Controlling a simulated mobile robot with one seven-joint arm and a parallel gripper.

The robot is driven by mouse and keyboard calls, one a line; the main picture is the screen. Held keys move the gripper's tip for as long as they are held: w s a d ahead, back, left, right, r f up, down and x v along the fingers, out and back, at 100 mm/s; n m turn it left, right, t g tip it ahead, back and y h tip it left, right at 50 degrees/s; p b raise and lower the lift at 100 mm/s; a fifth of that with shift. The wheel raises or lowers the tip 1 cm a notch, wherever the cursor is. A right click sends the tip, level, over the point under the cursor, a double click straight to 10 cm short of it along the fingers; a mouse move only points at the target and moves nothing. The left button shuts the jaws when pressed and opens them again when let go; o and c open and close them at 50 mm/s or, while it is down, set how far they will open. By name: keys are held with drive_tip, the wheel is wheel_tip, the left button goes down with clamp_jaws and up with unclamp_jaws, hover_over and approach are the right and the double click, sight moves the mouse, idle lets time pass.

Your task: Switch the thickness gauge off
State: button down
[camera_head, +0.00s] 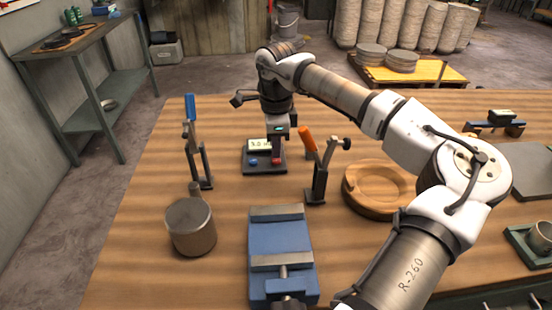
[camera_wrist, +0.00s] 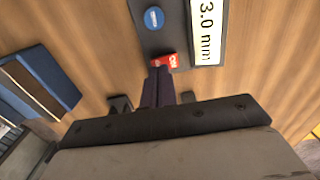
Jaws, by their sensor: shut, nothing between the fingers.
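The thickness gauge (camera_head: 250,167) is a dark, flat device on the wooden table in the head view. Its lit display (camera_head: 259,145) reads 3.0 mm in the wrist view (camera_wrist: 207,30). It has a blue button (camera_head: 253,162) and a red button (camera_head: 276,162). The wrist view shows the blue button (camera_wrist: 154,18) and the red button with white lettering (camera_wrist: 170,61). My gripper (camera_head: 277,154) is shut and empty, pointing down over the gauge. Its fingertips (camera_wrist: 159,73) are right at the red button; I cannot tell whether they touch it.
A blue vise (camera_head: 281,238) stands in front of the gauge. A stand with an orange-handled tool (camera_head: 308,140) is close on the right, and a blue-handled tool (camera_head: 191,108) stands left. A metal pot (camera_head: 190,228) and a round wooden dish (camera_head: 372,200) are also near.

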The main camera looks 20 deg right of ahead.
sight(276, 160)
drive_tip(key=shift+f+b, duration=0.55)
drive_tip(key=shift+f, duration=0.3)
drive_tip(key=shift+r, duration=0.1)
drive_tip(key=shift+r+p, duration=2.3)
drive_tip(key=shift+r, duration=1.15)
drive_tip(key=shift+r, duration=0.1)
